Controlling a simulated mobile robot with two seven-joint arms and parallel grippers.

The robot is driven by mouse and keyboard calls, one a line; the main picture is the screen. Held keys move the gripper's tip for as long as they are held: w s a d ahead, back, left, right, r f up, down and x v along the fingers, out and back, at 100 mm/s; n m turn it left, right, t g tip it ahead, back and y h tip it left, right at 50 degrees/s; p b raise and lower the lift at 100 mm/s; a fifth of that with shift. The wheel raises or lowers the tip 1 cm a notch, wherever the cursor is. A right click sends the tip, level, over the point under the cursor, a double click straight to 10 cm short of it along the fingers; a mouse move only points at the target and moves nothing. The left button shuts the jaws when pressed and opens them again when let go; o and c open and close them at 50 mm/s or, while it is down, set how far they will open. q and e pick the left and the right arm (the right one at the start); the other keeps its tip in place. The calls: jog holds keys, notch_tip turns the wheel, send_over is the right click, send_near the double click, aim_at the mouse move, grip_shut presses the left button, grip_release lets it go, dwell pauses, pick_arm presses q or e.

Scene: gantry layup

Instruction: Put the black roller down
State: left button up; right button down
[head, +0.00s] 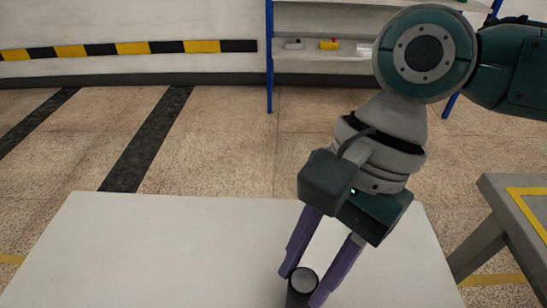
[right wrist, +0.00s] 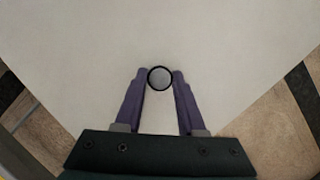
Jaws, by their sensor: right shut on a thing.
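The black roller (head: 301,286) is upright between the purple fingers of my right gripper (head: 304,285), over the front of the white table (head: 150,250). Its round grey end faces up, and its lower part runs out of the head view. In the right wrist view the roller (right wrist: 160,78) shows end-on as a grey disc with a black rim, with a fingertip of my right gripper (right wrist: 160,80) on each side. I cannot tell whether its bottom touches the table. My left gripper is not in view.
The white table top is otherwise bare, with free room left of the roller. A grey table with a yellow line (head: 500,205) stands at the right. A shelf with blue posts (head: 269,60) at the back holds a yellow item (head: 329,44) and small others.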

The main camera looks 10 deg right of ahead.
jog(key=c, duration=0.5)
grip_release()
